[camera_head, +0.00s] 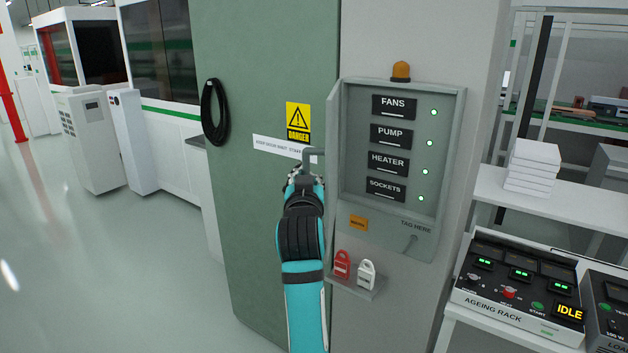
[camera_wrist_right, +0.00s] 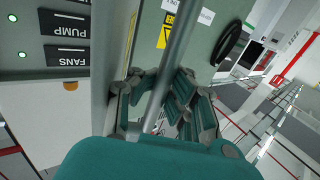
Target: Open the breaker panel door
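The breaker panel (camera_head: 450,150) is a grey box on the front of a column. Its door (camera_head: 334,150) stands open, swung out at the left side and seen nearly edge-on. A grey bar handle (camera_head: 315,151) sticks out from the door's outer face. My right gripper (camera_head: 304,172) is at this handle. In the right wrist view the handle bar (camera_wrist_right: 177,50) runs between the fingers of my right gripper (camera_wrist_right: 160,85), which look closed around it; exact contact is partly hidden. The door (camera_wrist_right: 112,50) shows beside them. My left gripper is not in view.
Inside are the FANS (camera_head: 393,106), PUMP, HEATER and SOCKETS breakers with green lights. A small shelf (camera_head: 355,287) below holds red and white tags. An ageing rack (camera_head: 520,290) stands at the right. A green wall panel (camera_head: 265,60) is behind the door; floor at left is clear.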

